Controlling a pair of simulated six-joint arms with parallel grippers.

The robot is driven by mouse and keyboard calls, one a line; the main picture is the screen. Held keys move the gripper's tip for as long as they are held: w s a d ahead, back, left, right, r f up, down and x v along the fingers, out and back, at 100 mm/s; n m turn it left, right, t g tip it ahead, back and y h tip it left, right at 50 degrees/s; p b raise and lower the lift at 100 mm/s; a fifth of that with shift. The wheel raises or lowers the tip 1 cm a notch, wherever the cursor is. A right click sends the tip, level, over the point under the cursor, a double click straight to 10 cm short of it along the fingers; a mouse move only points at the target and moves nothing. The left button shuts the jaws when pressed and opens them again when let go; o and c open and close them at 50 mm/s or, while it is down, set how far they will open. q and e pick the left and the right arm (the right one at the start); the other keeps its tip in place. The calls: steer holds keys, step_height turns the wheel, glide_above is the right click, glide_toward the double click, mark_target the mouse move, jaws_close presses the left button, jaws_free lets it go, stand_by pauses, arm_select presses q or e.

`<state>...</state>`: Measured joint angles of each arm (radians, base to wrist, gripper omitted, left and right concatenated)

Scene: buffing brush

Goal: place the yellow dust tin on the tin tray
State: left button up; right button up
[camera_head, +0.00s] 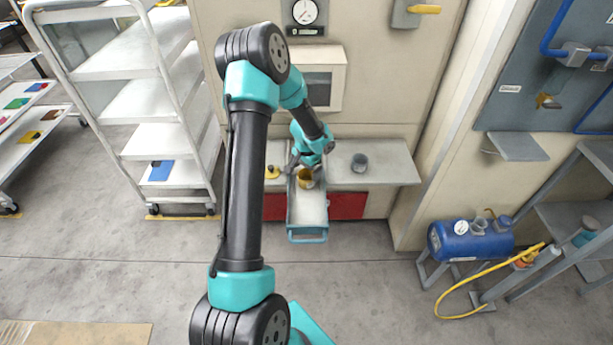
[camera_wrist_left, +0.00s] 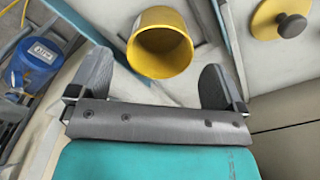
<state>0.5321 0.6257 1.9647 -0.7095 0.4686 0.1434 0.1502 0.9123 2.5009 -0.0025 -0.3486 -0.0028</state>
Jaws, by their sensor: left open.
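The yellow dust tin (camera_head: 305,180) stands at the back end of a long pale drawer-like tray with teal edges (camera_head: 308,238). I cannot tell whether this is the tin tray. My left gripper (camera_head: 304,165) reaches down at the tin from the back. In the left wrist view the yellow tin (camera_wrist_left: 160,45) shows its open, empty-looking mouth between the two dark fingers of my open left gripper (camera_wrist_left: 152,85). The fingers look apart from the tin's wall. A yellow lid with a dark knob (camera_wrist_left: 280,19) lies beside it, also seen on the counter (camera_head: 272,172). My right gripper is not in view.
A grey cup (camera_head: 360,162) stands on the counter (camera_head: 390,176) right of the tray. Red panels (camera_head: 346,206) are below. A white shelf cart (camera_head: 150,120) stands left. A blue tank (camera_head: 470,240) with a yellow hose is at right.

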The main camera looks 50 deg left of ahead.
arm_select(q)
step_height(320, 180, up, 7)
stand_by(0.3)
steer(key=shift+r, duration=0.1)
